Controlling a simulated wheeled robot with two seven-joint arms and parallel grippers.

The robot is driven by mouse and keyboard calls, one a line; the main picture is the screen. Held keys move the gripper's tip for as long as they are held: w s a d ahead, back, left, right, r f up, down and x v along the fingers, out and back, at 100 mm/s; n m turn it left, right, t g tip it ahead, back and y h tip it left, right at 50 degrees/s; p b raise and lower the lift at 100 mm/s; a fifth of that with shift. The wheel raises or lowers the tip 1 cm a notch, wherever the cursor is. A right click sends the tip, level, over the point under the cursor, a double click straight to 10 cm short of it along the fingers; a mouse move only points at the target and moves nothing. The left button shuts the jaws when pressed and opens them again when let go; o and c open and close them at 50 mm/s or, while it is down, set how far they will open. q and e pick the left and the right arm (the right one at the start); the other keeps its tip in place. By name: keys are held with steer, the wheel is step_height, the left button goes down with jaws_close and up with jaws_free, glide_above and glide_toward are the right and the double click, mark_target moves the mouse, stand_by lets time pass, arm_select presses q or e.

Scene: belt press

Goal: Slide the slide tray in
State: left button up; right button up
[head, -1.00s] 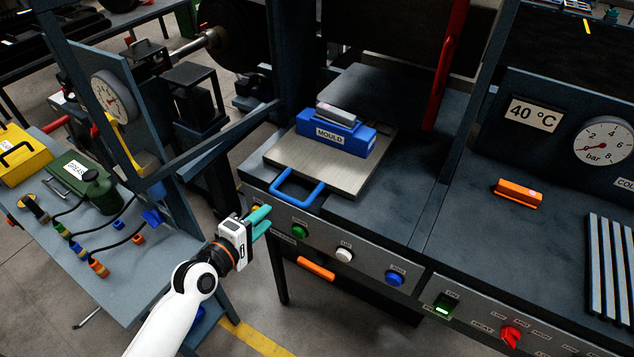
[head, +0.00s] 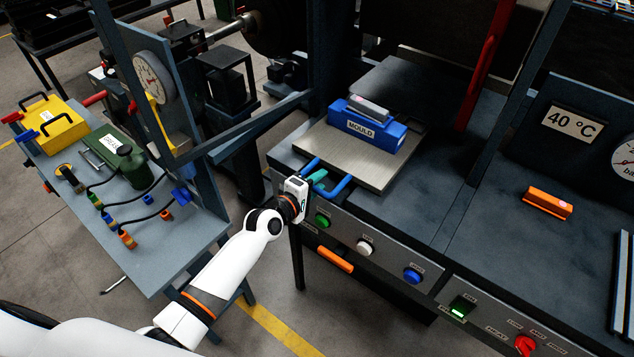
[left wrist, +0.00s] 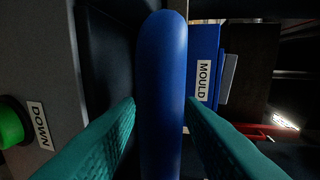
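The slide tray (head: 318,144) is a flat pale metal plate on the press bed, partly out toward the front edge. A blue box labelled MOULD (head: 372,128) sits on it, and also shows in the left wrist view (left wrist: 204,50). The tray's blue U-shaped handle (head: 343,187) sticks out at the front. My left gripper (head: 318,179) is at this handle. In the left wrist view, its teal fingers lie on either side of the handle bar (left wrist: 162,70), with their tips against it. My right gripper is not in view.
Green (head: 322,221), white (head: 364,246) and blue (head: 412,275) buttons line the panel below the handle. A red upright bar (head: 483,75) stands right of the tray. The bed behind the mould is clear. A side bench holds a green can (head: 130,168).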

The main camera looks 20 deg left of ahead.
arm_select(q)
jaws_close()
